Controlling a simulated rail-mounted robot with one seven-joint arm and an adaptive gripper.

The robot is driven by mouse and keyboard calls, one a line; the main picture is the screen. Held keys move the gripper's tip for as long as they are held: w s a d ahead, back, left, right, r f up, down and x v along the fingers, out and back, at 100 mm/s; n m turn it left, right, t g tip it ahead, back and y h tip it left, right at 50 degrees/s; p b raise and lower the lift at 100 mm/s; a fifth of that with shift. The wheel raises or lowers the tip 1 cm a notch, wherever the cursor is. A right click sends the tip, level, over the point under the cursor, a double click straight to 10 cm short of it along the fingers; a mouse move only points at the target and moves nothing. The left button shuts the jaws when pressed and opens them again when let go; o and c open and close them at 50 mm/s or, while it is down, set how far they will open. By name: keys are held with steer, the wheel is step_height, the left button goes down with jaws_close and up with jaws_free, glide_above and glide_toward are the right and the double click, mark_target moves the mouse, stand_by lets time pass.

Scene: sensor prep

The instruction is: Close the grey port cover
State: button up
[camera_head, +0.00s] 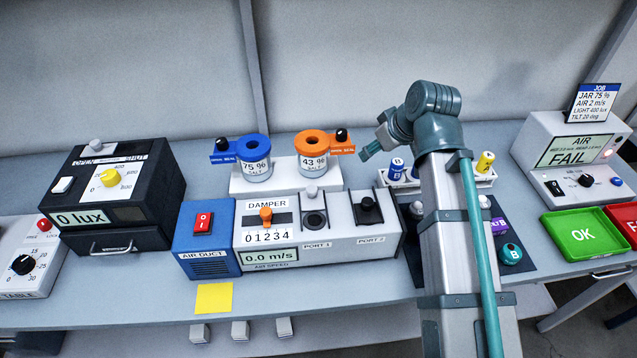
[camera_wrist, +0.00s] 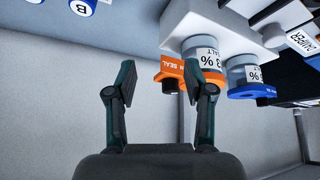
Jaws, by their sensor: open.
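The air duct unit (camera_head: 270,262) sits in the middle of the bench with PORT 1 and PORT 2 on its top. At PORT 1, a grey-knobbed cover (camera_head: 311,192) stands behind a dark round opening (camera_head: 314,221), which shows uncovered. At PORT 2, a black-knobbed cover (camera_head: 367,204) sits further right; whether its opening is covered is hard to tell. My gripper (camera_head: 369,151) is raised above and behind the unit, right of the orange-ringed jar, apart from both covers. In the wrist view, my gripper (camera_wrist: 162,88) has its fingers apart with nothing between them.
Jars with a blue ring (camera_head: 245,147) and an orange ring (camera_head: 314,143) stand on a white stand behind the unit. A black box (camera_head: 110,190) is to the left. My arm hides part of the vial area. An AIR tester (camera_head: 578,160) and green tray (camera_head: 575,235) are at right.

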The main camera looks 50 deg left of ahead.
mark_target(312, 189)
steer(key=s+a+r+n+g+h, duration=0.1)
steer(key=s+r+n+g+h, duration=0.15)
steer(key=s, duration=1.15)
steer(key=shift+n+y, duration=0.45)
steer(key=shift+n, duration=0.1)
steer(key=p+x, duration=0.1)
steer(key=x, duration=0.4)
steer(key=p+x, duration=0.1)
steer(key=x, duration=0.4)
steer(key=shift+a+p, duration=0.25)
steer(key=shift+p, duration=0.15)
steer(key=shift+r, duration=0.1)
steer(key=shift+c, duration=0.2)
jaws_close()
